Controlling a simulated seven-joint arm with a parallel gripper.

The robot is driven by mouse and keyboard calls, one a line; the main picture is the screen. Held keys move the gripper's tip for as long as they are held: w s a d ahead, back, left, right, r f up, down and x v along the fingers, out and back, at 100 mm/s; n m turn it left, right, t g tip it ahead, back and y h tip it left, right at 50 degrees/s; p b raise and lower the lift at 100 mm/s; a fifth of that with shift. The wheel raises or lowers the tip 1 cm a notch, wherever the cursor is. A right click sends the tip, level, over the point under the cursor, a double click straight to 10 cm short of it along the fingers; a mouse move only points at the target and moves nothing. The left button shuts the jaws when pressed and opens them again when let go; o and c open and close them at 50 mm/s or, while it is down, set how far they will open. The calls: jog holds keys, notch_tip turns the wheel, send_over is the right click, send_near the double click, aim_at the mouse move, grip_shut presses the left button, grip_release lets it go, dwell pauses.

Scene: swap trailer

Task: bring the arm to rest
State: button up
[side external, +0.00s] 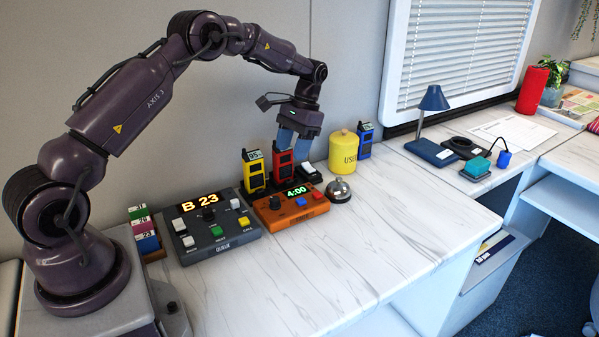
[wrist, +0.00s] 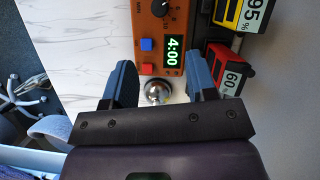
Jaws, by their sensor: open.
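My gripper (side external: 294,148) hangs from my bent arm over the back of the white marbled counter, its blue fingers pointing down near the red device (side external: 283,171). In the wrist view my gripper (wrist: 160,80) has its two blue fingers spread apart, with nothing held between them. A silver bell (wrist: 156,91) shows below in the gap between the fingers. The red device, reading 60, is just right of the right finger in the wrist view (wrist: 222,66). I cannot tell how high the fingertips are above the things below.
An orange timer box (side external: 291,209) reading 4:00 and a grey queue box (side external: 211,229) reading B 23 stand below. A yellow device (side external: 254,172), a yellow canister (side external: 343,152) and a blue device (side external: 365,142) stand nearby. The counter's front (side external: 400,222) is clear.

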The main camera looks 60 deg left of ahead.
jog(key=s+d+r+m+t, duration=0.1)
jog(key=s+d+r+t, duration=0.4)
jog(key=s+d+r, duration=0.4)
jog(key=s+d+r+m+t, duration=0.1)
jog(key=s+d+r+t, duration=0.3)
jog(key=s+d+r, duration=0.5)
jog(key=s+r, duration=0.1)
jog(key=s, duration=0.6)
jog(key=shift+t+y, duration=0.4)
dwell(1.4)
